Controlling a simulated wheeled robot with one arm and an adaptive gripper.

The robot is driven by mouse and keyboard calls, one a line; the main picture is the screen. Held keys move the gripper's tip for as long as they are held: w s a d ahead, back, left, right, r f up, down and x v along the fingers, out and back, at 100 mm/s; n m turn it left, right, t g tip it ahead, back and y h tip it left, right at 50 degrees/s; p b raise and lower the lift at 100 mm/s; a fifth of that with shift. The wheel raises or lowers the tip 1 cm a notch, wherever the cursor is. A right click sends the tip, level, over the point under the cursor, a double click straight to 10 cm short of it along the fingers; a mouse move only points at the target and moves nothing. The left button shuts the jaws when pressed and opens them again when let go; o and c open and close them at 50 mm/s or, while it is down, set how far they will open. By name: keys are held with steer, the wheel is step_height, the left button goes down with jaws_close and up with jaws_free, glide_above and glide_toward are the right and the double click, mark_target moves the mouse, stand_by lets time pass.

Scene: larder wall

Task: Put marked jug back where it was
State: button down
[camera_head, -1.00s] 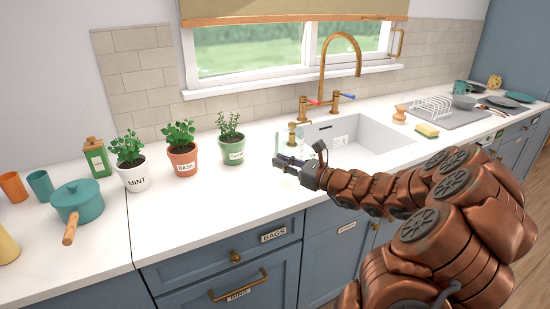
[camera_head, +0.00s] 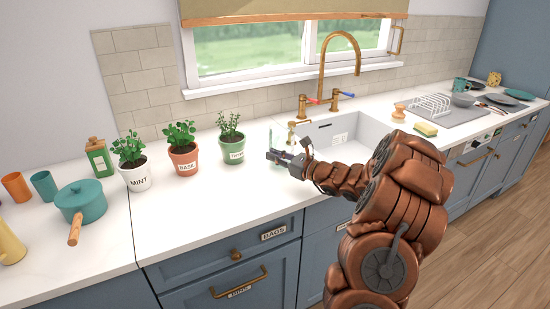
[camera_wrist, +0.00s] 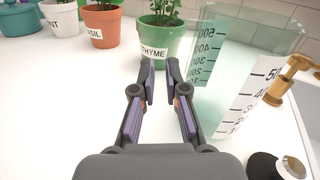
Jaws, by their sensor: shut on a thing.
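The marked jug (camera_wrist: 245,75) is clear, faintly green, with dark number marks. In the wrist view it stands upright close at the right, overlapping my gripper's right finger. In the head view the jug (camera_head: 276,138) is faint, just left of the sink. My gripper (camera_wrist: 160,75) is shut on the jug at its side, with a narrow gap between the fingertips; the exact contact is hard to see. In the head view my gripper (camera_head: 280,156) is low over the counter, beside the thyme pot (camera_head: 231,148). I cannot tell whether the jug's base touches the counter.
The basil pot (camera_head: 183,158) and mint pot (camera_head: 136,174) stand left of the thyme. The sink (camera_head: 345,135) with its brass tap (camera_head: 340,60) is to the right. A teal saucepan (camera_head: 82,203) stands at the far left. The counter's front strip before the pots is clear.

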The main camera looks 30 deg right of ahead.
steer(key=shift+f, duration=0.55)
steer(key=shift+f, duration=0.2)
steer(key=c, duration=1.2)
jaws_free()
steer(key=shift+r, duration=0.1)
